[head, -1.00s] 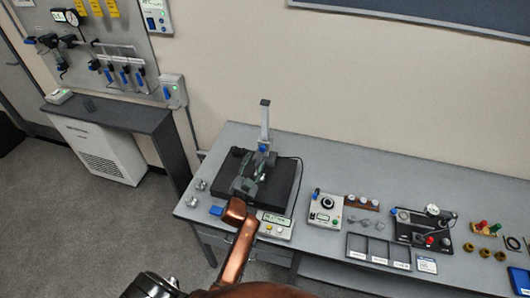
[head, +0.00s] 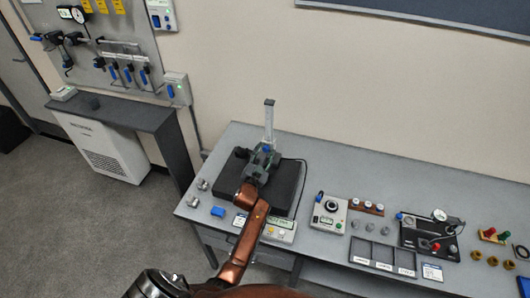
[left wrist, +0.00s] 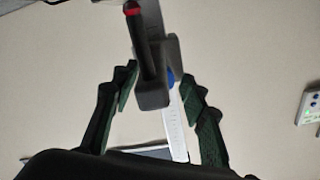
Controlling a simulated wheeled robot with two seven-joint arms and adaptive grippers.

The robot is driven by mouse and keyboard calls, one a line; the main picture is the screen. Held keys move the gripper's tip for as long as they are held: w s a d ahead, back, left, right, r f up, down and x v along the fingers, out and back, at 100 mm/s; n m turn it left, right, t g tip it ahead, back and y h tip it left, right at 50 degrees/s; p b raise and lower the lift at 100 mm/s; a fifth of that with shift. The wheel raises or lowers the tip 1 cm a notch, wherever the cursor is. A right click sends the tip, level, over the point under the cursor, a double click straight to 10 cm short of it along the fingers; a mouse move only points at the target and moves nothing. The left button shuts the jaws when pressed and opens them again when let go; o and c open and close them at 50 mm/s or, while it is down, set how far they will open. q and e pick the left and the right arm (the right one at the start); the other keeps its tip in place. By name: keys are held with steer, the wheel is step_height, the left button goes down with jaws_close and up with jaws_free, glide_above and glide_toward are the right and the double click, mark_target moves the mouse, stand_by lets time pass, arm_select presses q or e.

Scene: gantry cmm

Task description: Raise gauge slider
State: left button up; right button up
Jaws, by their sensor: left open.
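The height gauge's pale upright column (head: 269,122) stands on a black plate (head: 290,185) on the bench. The slider is low on the column; in the head view little more than its blue part (head: 266,148) shows, and my gripper covers much of the rest. My left gripper (head: 261,158) is right at it. In the left wrist view, the open green-padded fingers (left wrist: 160,85) stand on either side of the dark grey slider (left wrist: 153,82) and the scaled column (left wrist: 176,125), with gaps on both sides. A red-tipped dark bar is on the slider. My right gripper is out of view.
A readout box (head: 278,230) and a blue block (head: 218,211) lie in front of the plate. A dial box (head: 328,215), a compartment tray (head: 383,257) and a black fixture (head: 425,233) stand to the right. The wall is behind the bench.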

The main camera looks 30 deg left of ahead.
arm_select(q)
steer(key=shift+c, duration=0.4)
jaws_close()
stand_by(0.4)
